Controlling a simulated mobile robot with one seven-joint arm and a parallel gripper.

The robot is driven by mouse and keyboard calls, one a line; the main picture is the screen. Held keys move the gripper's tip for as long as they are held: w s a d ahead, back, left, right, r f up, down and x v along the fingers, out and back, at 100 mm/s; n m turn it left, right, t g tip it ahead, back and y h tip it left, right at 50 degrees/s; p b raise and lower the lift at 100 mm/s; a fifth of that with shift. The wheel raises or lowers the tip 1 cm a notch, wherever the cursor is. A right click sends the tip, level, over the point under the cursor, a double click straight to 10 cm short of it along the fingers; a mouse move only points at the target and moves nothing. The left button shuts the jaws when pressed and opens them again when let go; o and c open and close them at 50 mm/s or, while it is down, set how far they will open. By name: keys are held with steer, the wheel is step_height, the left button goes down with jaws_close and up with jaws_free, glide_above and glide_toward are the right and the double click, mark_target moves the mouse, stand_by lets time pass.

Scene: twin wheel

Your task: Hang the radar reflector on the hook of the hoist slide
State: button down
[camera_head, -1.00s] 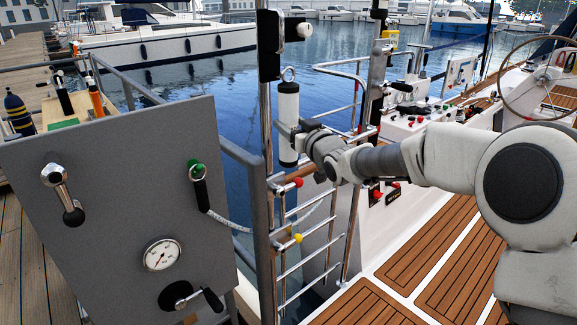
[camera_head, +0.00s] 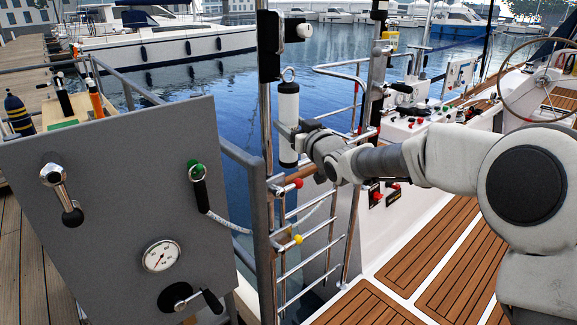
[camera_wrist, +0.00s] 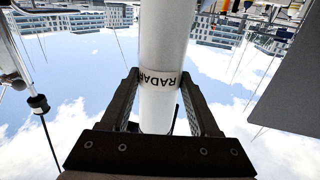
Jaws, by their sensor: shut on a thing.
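The radar reflector (camera_head: 288,104) is a white upright cylinder with dark end caps and a metal ring (camera_head: 289,74) on top. My gripper (camera_head: 288,132) is shut on its lower half and holds it in the air beside the chrome pole. In the wrist view the reflector (camera_wrist: 163,50) runs between both dark fingers (camera_wrist: 160,100), with black "RADAR" lettering on it. The hoist slide (camera_head: 269,46) is a black block on the pole with a white knob to its right, just above and left of the ring. I cannot make out its hook clearly.
A grey panel (camera_head: 115,200) with handles and a gauge stands at the left. Chrome rails and a ladder (camera_head: 310,240) lie below and behind the reflector. A second pole (camera_head: 372,80) rises to the right. Open water lies behind.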

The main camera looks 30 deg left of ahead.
steer(key=shift+s+a+x, duration=0.1)
steer(key=shift+s+x, duration=0.05)
steer(key=shift+x, duration=0.6)
steer(key=shift+s+a+x, duration=0.1)
steer(key=shift+s+x, duration=0.05)
steer(key=shift+x, duration=0.55)
stand_by(0.5)
steer(key=shift+w+a+f+b, duration=0.15)
steer(key=shift+a+f+b, duration=0.45)
steer(key=shift+f+b, duration=0.15)
stand_by(0.9)
steer(key=shift+a+f, duration=0.1)
steer(key=shift+a, duration=0.05)
stand_by(0.5)
steer(key=shift+c, duration=0.2)
jaws_free()
steer(key=v, duration=1.7)
steer(key=shift+d, duration=0.25)
